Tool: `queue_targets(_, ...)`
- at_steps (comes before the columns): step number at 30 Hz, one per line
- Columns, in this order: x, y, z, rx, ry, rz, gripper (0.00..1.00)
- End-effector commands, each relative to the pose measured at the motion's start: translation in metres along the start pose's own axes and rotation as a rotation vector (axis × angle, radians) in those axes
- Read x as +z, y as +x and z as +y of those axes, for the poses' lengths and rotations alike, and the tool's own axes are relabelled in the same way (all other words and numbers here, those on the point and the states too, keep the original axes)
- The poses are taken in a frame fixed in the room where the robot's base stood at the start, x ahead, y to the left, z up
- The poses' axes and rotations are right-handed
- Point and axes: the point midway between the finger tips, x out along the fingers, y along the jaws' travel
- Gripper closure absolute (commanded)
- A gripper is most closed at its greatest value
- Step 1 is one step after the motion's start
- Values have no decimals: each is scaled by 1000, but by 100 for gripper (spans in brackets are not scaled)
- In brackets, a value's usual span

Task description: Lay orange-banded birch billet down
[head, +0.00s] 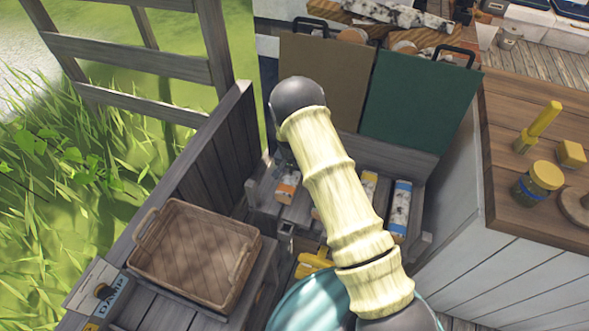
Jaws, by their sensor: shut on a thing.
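The orange-banded birch billet (287,189) shows left of my arm, low in a grey wooden cubby, with pale bark and an orange band. My gripper (281,164) is at its upper end and shut on it. My arm hides much of the gripper and the space to the right. I cannot tell whether the billet touches the cubby floor.
A wicker tray (192,256) is at left, near a "DAMP" sign (107,301). Brown (322,75) and green (418,105) panels stand behind. A wooden counter (515,185) is at right.

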Motion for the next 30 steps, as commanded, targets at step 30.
queue_targets(30,4,33,-1,-1,1,2,83)
